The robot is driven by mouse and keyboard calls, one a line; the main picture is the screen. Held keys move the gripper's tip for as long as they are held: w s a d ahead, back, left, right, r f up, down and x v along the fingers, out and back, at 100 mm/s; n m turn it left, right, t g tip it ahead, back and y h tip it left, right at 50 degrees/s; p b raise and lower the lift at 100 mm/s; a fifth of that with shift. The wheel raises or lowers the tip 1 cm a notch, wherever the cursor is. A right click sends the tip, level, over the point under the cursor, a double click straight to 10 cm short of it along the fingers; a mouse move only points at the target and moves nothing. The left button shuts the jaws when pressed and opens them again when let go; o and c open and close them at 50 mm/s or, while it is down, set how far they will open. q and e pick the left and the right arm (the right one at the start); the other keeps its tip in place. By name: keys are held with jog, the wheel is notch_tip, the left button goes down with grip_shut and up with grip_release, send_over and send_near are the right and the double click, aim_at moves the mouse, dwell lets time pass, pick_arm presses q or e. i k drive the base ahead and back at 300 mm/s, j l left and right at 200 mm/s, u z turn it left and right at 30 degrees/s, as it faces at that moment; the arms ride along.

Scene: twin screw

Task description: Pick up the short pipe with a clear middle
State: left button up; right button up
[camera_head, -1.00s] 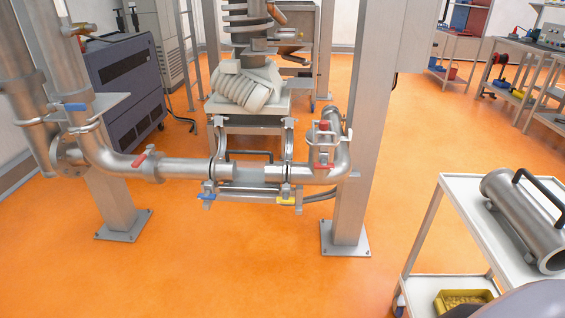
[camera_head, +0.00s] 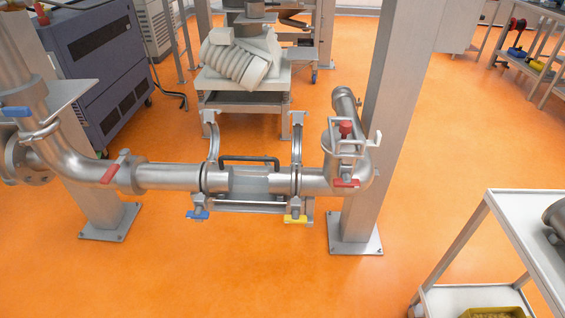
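The short pipe with a clear middle (camera_head: 250,181) sits in line between the steel pipe on the left (camera_head: 168,176) and the elbow pipe on the right (camera_head: 350,175). A dark handle (camera_head: 249,158) runs along its back. A clamp stands at each end, the left clamp (camera_head: 212,140) and the right clamp (camera_head: 297,140), and their upper halves look swung up and open. A blue lever (camera_head: 197,215) and a yellow lever (camera_head: 295,218) hang below them. Neither of my grippers is in view.
A white cart (camera_head: 500,225) stands at the right with part of a steel pipe (camera_head: 556,215) on it and a yellow bin (camera_head: 497,313) below. Steel posts (camera_head: 375,130) flank the pipe line. The orange floor in front (camera_head: 230,275) is clear.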

aim_at(279, 181)
jog(key=i+l+z, duration=0.1)
jog(key=i, duration=0.9)
